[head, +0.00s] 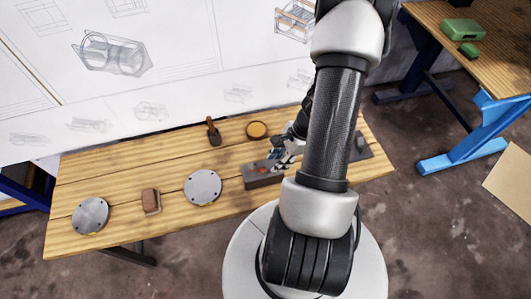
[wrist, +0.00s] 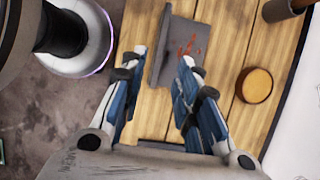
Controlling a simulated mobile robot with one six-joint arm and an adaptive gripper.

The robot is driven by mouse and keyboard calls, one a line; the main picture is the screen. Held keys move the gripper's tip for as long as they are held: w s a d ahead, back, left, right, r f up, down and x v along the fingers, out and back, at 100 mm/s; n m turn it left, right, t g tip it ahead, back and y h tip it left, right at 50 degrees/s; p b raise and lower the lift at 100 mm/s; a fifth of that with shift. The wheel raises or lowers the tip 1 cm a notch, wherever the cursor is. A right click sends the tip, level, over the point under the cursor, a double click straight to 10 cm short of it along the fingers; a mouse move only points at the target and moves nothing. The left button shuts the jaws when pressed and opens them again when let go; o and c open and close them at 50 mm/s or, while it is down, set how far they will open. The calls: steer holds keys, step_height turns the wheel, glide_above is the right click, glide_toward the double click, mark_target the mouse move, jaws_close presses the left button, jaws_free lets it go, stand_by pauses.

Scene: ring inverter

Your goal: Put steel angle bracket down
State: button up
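The steel angle bracket (head: 262,178) is a dark grey piece with red marks, resting on the wooden workbench (head: 120,180) right of its middle. In the wrist view the bracket (wrist: 187,45) lies at the fingertips, with its upright flange between the two finger lines. My gripper (head: 281,156) is at the right end of the bracket. In the wrist view my gripper (wrist: 163,58) has its blue fingers spread, with a gap visible on both sides of the flange. My arm hides part of the bench in the head view.
Two grey flanged discs (head: 203,187) (head: 90,215) and a brown block (head: 151,201) lie to the left. A dark plate (head: 360,148) lies at right. Bare bench separates them.

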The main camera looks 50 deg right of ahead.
steer(key=w+a+r+n, duration=0.3)
steer(key=a+r+n, duration=0.1)
steer(key=r, duration=0.2)
steer(key=w+a+r+n+h, duration=0.1)
steer(key=w+a+r+n, duration=0.15)
steer(key=r, duration=0.45)
steer(key=w+a+r+n, duration=0.2)
steer(key=a+r+n, duration=0.2)
steer(key=r+n, duration=0.15)
steer(key=s+a+r+n+t+h, duration=0.1)
steer(key=s+a+r+n, duration=0.4)
steer(key=r, duration=0.3)
steer(key=s+a+r+n+t+h, duration=0.1)
steer(key=s+a+r+n, duration=0.4)
steer(key=a+r+n, duration=0.2)
steer(key=shift+s+a+r+h, duration=0.3)
steer(key=shift+r+h, duration=0.1)
steer(key=shift+r, duration=0.1)
steer(key=shift+f, duration=0.2)
steer(key=shift+d, duration=0.1)
